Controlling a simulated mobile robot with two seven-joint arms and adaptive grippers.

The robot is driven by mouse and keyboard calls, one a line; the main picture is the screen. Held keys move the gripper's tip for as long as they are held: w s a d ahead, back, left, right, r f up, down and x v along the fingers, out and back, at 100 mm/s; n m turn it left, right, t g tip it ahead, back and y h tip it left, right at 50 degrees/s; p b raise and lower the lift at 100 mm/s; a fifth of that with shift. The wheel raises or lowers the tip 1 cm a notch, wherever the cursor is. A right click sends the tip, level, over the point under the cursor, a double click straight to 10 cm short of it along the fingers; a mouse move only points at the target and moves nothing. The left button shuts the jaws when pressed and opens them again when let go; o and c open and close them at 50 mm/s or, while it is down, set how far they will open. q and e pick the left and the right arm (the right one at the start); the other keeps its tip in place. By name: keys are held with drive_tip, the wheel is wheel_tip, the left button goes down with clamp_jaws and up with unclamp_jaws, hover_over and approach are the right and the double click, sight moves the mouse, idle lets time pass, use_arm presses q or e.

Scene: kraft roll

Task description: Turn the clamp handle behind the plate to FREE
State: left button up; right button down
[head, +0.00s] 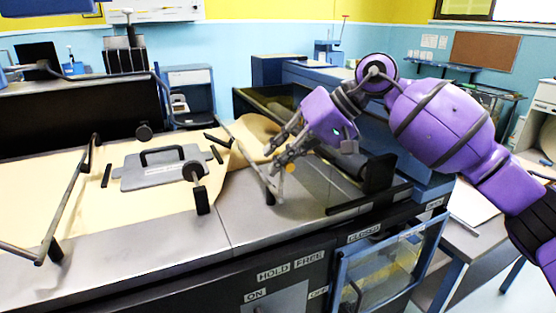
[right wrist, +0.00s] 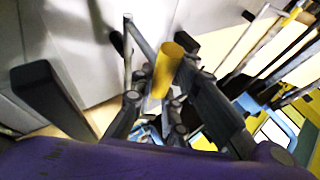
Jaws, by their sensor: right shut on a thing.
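My right gripper (head: 275,160) reaches in from the right over the bench. In the right wrist view its fingers (right wrist: 160,95) are shut around a yellow cylindrical grip (right wrist: 166,68). The grip sits by a thin grey bar (right wrist: 133,45), which also shows in the head view (head: 259,174). I cannot tell for sure whether this is the clamp handle. The labels HOLD (head: 273,273) and FREE (head: 309,259) are on the dark front of the bench. A grey plate (head: 276,298) shows below them; what is behind it is hidden. My left gripper is not in view.
A grey flat piece with a black handle (head: 135,179) lies on the kraft paper (head: 85,205). Grey bars and black posts stand around it. A blue-framed clear door (head: 385,268) is at the front, below a CLOSED label. The grey bench top (head: 180,245) is clear at the front.

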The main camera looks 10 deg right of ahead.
drive_tip(key=shift+d+f, duration=0.1)
drive_tip(key=c, duration=1.7)
unclamp_jaws()
drive_tip(key=shift+c, duration=0.2)
drive_tip(key=v, duration=1.2)
